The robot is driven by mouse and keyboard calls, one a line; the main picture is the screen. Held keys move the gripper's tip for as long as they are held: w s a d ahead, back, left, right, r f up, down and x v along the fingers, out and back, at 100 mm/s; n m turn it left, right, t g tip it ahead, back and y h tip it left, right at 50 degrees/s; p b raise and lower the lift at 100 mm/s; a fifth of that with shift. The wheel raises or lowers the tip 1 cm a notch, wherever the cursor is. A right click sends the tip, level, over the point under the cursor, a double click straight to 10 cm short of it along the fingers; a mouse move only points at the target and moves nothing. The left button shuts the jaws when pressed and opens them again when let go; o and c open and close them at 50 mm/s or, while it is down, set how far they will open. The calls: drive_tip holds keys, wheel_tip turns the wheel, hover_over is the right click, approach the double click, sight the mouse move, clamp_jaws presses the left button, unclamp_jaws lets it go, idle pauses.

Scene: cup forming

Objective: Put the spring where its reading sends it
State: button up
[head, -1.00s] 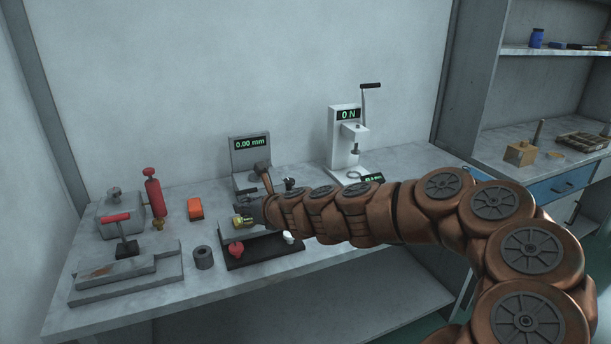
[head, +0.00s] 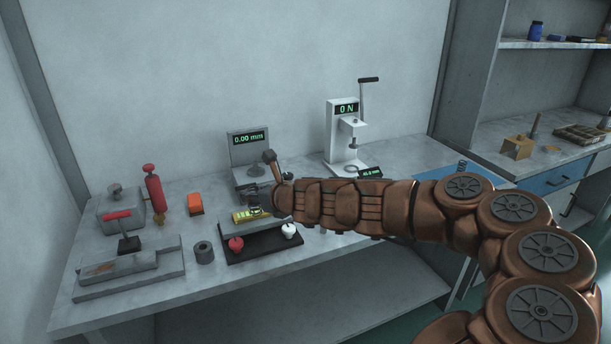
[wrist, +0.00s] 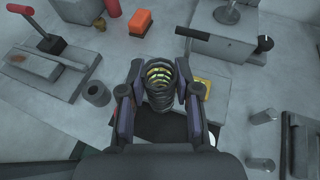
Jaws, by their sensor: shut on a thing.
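The spring (wrist: 160,85), a dark coil, is held between the two fingers of my gripper (wrist: 158,97) in the wrist view. Yellow shows through its coils, and a yellow patch (wrist: 201,87) lies beside it on a grey block. In the head view my gripper (head: 262,209) is low over the yellow patch (head: 241,216), and the spring is too small there to make out clearly. A grey gauge (head: 249,149) behind it reads 0.00 mm. A white lever press (head: 338,133) reads 0 N. I cannot tell whether the spring touches the block.
A black base (head: 262,250) with a red knob (head: 236,244) and a white knob (head: 289,230) stands in front. A dark cylinder (head: 203,253), orange block (head: 195,204) and red-handled fixture (head: 125,270) are at left. Another coil (head: 462,167) shows at right, beyond my arm.

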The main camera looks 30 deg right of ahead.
drive_tip(key=s+d+f+y, duration=0.1)
drive_tip(key=s+d+f, duration=0.1)
drive_tip(key=s+d, duration=0.7)
drive_tip(key=s+d+f+n, duration=0.1)
drive_tip(key=s+d+f, duration=0.2)
drive_tip(key=s+d, duration=0.6)
drive_tip(key=d, duration=0.8)
drive_tip(key=shift+n+g+y, duration=0.3)
drive_tip(key=shift+g+y, duration=0.1)
